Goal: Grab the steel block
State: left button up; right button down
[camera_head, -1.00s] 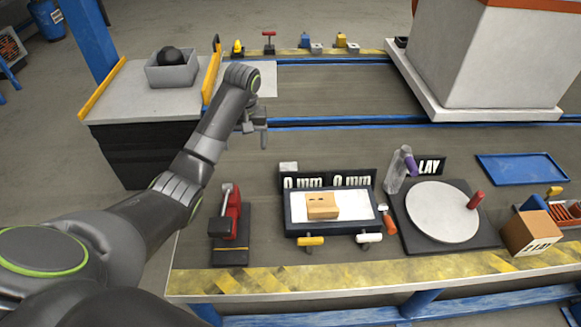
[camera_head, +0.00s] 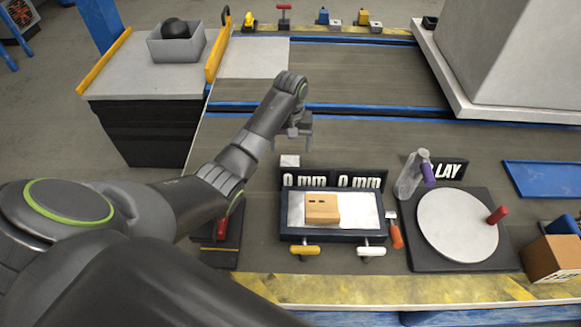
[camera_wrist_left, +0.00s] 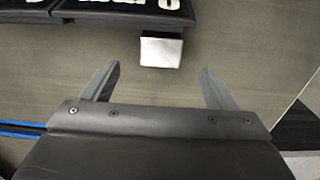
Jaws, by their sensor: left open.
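The steel block (camera_head: 290,160) is a small pale grey cube at the back left corner of the dark "0 mm" display (camera_head: 333,180). In the left wrist view the block (camera_wrist_left: 161,49) lies just beyond the fingertips, between their lines, beside the black display panel (camera_wrist_left: 100,10). My left gripper (camera_head: 291,143) is open and empty, behind and close to the block in the head view. In the left wrist view its two fingers (camera_wrist_left: 160,70) are spread wide. My right gripper is not in view.
A tan box (camera_head: 322,208) lies on the white plate in front of the display. A red-handled clamp (camera_head: 223,228) is partly hidden by my left arm. A round turntable (camera_head: 457,228) stands to the right. The belt behind the display is largely clear.

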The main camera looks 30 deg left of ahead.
aim_at(290, 160)
pick_arm(q)
notch_tip(290, 160, down, 8)
jog(key=shift+a+r+b, duration=0.1)
jog(key=shift+r+b, duration=0.1)
jog(key=shift+b, duration=0.8)
jog(key=shift+f, duration=0.55)
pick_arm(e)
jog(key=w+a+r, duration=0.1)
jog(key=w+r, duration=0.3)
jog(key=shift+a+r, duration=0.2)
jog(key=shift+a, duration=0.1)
pick_arm(q)
jog(key=shift+w, duration=0.1)
jog(key=c, duration=1.3)
jog(key=shift+r, duration=0.1)
jog(key=shift+c, duration=0.7)
